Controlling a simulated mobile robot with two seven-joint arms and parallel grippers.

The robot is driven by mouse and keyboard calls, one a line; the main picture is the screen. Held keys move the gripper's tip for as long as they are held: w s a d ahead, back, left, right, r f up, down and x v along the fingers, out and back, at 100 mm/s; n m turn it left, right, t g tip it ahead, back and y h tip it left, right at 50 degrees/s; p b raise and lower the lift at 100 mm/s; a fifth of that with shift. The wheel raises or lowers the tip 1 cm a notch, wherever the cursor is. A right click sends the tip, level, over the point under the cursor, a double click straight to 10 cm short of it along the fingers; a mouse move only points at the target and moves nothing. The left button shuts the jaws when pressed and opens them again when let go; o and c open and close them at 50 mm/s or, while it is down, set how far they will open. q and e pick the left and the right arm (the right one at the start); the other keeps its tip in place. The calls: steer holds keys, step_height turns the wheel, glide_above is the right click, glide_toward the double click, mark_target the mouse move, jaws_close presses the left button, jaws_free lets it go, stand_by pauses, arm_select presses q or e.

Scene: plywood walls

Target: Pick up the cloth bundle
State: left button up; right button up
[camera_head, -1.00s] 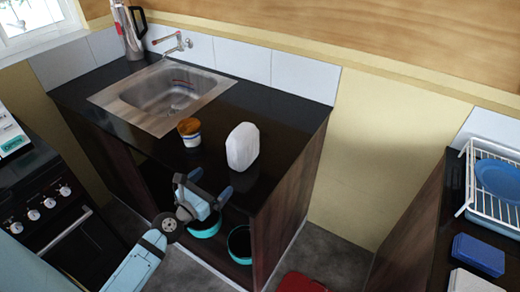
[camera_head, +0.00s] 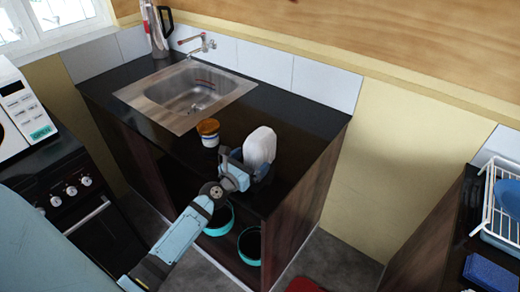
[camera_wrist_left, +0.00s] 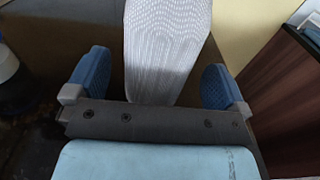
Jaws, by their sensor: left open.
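The white cloth bundle (camera_head: 260,147) stands upright on the black counter, near its front right part. My left gripper (camera_head: 244,164) is at the bundle's near side, with its blue fingers spread. In the left wrist view the bundle (camera_wrist_left: 166,50) is pale and finely ribbed. It lies ahead of and between the two fingers of the open gripper (camera_wrist_left: 154,82), with a gap on each side. The gripper is not closed on it. The bundle's lower part is partly hidden by the gripper in the head view. My right gripper is not in view.
A jar with an orange-brown lid (camera_head: 208,132) stands just left of the bundle. The sink (camera_head: 185,95) is behind it. Teal pots (camera_head: 250,245) sit under the counter (camera_head: 310,115). A stove (camera_head: 75,190) is at left, a dish rack (camera_head: 492,200) at right.

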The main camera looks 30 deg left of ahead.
arm_select(q)
steer(key=w, duration=0.3)
steer(key=shift+w+f, duration=0.1)
steer(key=shift+w, duration=0.05)
steer(key=c, duration=1.1)
steer(key=shift+o, duration=0.2)
